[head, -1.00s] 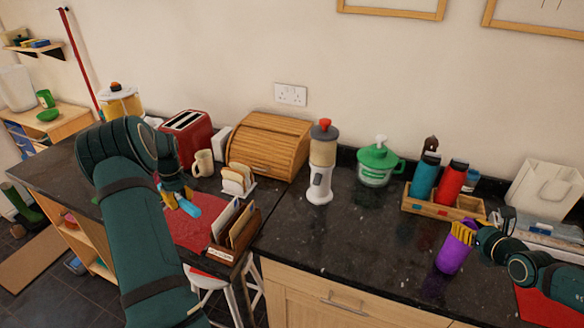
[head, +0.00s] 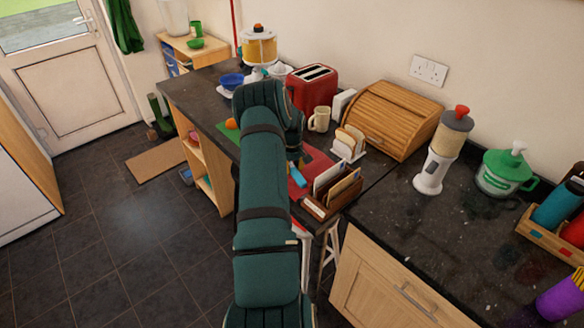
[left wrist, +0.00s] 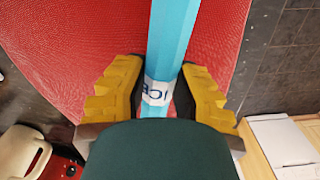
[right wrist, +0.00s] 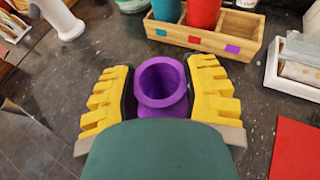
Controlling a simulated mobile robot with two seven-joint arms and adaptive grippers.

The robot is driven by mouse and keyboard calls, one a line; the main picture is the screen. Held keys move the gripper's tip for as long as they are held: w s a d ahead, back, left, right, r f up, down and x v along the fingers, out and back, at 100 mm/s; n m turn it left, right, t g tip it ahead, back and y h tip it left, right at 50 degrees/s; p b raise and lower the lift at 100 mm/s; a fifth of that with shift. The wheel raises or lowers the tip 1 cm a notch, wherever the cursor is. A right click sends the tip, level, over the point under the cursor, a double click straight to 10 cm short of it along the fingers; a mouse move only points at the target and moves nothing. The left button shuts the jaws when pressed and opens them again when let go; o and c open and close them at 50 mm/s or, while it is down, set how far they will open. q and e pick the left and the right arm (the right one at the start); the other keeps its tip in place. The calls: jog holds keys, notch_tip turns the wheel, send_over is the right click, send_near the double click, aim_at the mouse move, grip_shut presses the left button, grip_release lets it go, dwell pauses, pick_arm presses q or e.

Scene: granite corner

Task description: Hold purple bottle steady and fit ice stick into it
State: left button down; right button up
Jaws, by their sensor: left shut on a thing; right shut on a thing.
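The ice stick (left wrist: 172,35) is a light blue bar with a white lettered band. My left gripper (left wrist: 157,88) is shut on it, over a red mat. In the head view the ice stick (head: 297,177) shows small beside my left arm, which hides most of the gripper. The purple bottle (right wrist: 162,80) has an open, empty-looking mouth facing the right wrist camera. My right gripper (right wrist: 163,92) is shut around it, one yellow finger on each side. In the head view the bottle (head: 562,298) is cut by the right edge, apart from the ice stick.
A letter rack (head: 333,190) and a toast rack (head: 349,143) stand close to my left gripper. A blender (head: 443,150) and a green-lidded pot (head: 504,173) stand between the grippers. A wooden caddy (right wrist: 205,38) with bottles is just beyond the purple bottle.

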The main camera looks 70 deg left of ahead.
pick_arm(q)
jog(key=shift+f, duration=0.1)
jog(key=c, duration=0.9)
grip_release()
jog(key=shift+f, duration=0.1)
jog(key=shift+o, duration=0.2)
